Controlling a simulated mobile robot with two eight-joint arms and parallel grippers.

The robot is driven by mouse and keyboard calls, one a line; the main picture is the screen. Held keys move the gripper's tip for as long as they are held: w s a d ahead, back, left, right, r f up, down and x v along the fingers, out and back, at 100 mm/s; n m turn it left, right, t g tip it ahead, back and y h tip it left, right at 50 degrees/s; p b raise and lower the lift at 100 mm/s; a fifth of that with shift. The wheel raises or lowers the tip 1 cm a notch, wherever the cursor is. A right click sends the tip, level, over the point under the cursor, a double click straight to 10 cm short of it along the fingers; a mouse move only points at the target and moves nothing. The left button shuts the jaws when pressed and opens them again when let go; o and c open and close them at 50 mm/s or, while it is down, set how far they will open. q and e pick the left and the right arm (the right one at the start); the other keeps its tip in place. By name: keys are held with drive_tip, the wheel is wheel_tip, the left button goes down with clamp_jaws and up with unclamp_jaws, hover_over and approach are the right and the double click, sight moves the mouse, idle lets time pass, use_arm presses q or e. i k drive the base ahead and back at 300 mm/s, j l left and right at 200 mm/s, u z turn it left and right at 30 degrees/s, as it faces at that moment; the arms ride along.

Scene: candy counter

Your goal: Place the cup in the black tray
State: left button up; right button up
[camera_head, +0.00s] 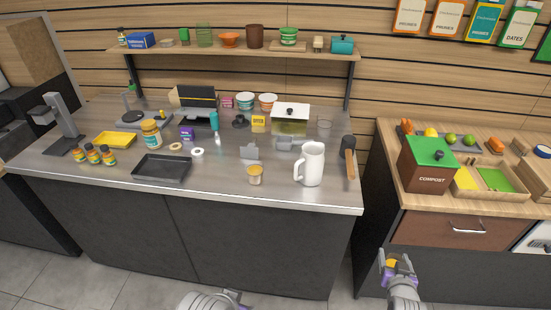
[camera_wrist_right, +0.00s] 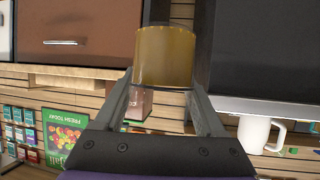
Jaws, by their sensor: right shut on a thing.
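My right gripper (camera_head: 397,266) is at the lower right, below the counter's height and in front of the wooden cabinet. It is shut on an amber, rounded cup (camera_wrist_right: 165,57), which shows between the fingers in the right wrist view and as a small yellow patch in the head view (camera_head: 392,264). The black tray (camera_head: 162,168) lies flat and empty near the front left of the steel counter, far to the left of the right gripper. My left gripper (camera_head: 215,300) shows only in part at the bottom edge; its fingers cannot be made out.
A white pitcher (camera_head: 312,164) and a small amber jar (camera_head: 255,174) stand near the steel counter's (camera_head: 225,190) front edge, right of the tray. Several small jars (camera_head: 92,155) stand left of it. A compost bin (camera_head: 429,165) stands on the wooden counter. A gap separates the counters.

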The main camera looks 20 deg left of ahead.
sight(150, 168)
drive_tip(key=j+u, duration=0.65)
drive_tip(key=u, duration=0.25)
